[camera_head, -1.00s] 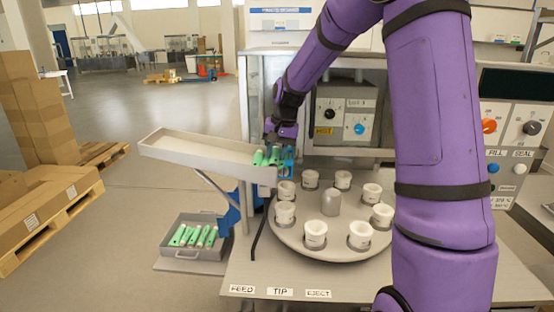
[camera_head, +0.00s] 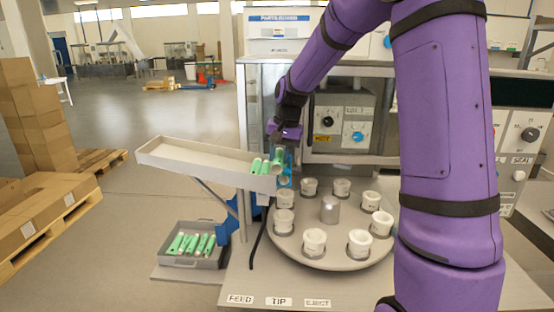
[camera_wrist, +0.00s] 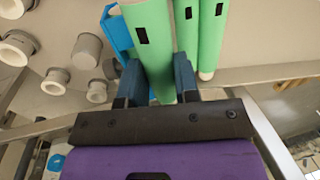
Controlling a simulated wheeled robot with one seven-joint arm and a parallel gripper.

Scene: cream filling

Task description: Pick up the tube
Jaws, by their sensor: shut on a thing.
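My gripper (camera_wrist: 155,82) is shut on a green tube (camera_wrist: 150,35), with one blue finger on each side of it in the wrist view. In the head view my gripper (camera_head: 283,152) is at the lower right end of the tilted grey feed tray (camera_head: 200,152), and the held tube (camera_head: 279,158) stands there beside the other tubes. Two more green tubes (camera_wrist: 213,30) are close to the right of the held one in the wrist view. I cannot tell whether the held tube is clear of the tray.
A round turntable (camera_head: 335,250) with several white cups (camera_head: 314,241) is right of the tray. A blue part (camera_wrist: 117,30) is close beside the held tube. A grey bin (camera_head: 208,258) with several green tubes is below the tray. Machine panels (camera_head: 345,125) stand behind.

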